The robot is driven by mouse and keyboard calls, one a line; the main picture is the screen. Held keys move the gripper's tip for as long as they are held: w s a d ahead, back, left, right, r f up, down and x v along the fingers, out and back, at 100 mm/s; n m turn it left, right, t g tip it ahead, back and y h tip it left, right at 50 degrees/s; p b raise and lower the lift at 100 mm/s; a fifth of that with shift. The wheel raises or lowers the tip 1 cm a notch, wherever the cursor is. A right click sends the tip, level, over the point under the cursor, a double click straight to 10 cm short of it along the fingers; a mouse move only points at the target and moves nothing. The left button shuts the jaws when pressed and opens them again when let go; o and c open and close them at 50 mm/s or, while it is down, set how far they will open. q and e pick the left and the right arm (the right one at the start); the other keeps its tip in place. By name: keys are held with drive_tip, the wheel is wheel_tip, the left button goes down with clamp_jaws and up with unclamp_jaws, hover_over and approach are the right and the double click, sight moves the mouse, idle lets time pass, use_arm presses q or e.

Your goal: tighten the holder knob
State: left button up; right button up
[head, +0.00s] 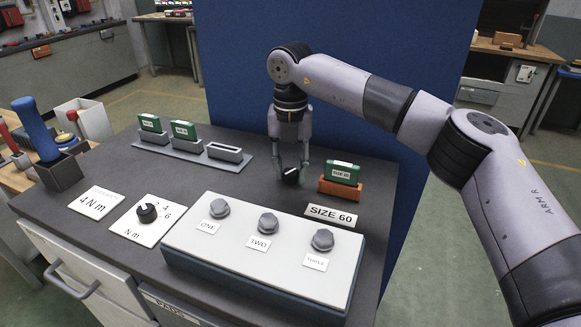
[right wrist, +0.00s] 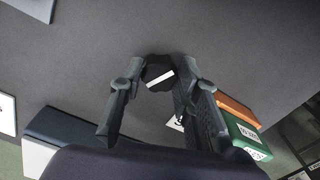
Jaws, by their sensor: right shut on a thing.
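The holder knob (head: 291,174) is a small black knob with a white mark, just left of the orange holder on the dark bench top. It also shows between the fingers in the right wrist view (right wrist: 157,70). The orange holder (head: 340,191) holds a green block (head: 344,171) labelled SIZE 60; both show at the right of the wrist view. My right gripper (head: 290,178) points down and is shut on the knob, a finger on either side. The knob's base is hidden. My left gripper is not in view.
A white-topped panel (head: 185,253) with three grey bolts, ONE, TWO and THREE, lies in front. A black dial (head: 147,212) on a white N m card and a 4 N m card (head: 98,202) are left. A grey rack (head: 180,153) with green blocks stands behind. A blue screen (head: 400,60) rises at the back.

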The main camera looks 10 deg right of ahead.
sight(291, 171)
idle(0.3)
drive_tip(key=o, duration=1.1)
drive_tip(key=shift+o, duration=0.2)
wheel_tip(291, 171, up, 12)
